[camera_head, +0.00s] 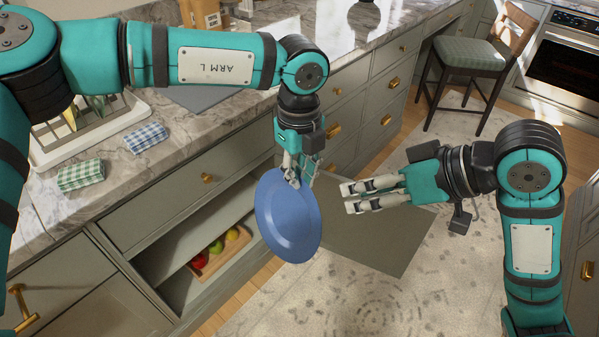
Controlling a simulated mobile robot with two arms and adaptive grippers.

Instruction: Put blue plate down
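A blue plate (286,222) hangs tilted in the air in front of the drawers. My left gripper (293,176) is shut on the plate's upper rim; the arm reaches over the counter from the left. My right gripper (348,197) is to the right of the plate, pointing left, with its two fingers apart and nothing between them. It does not touch the plate.
The marble counter (190,131) carries a white dish rack (100,128), a green checked cloth (80,176) and a blue checked cloth (146,138). Below, an open shelf holds a wooden tray (222,257) of fruit. A stool (470,62) stands behind.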

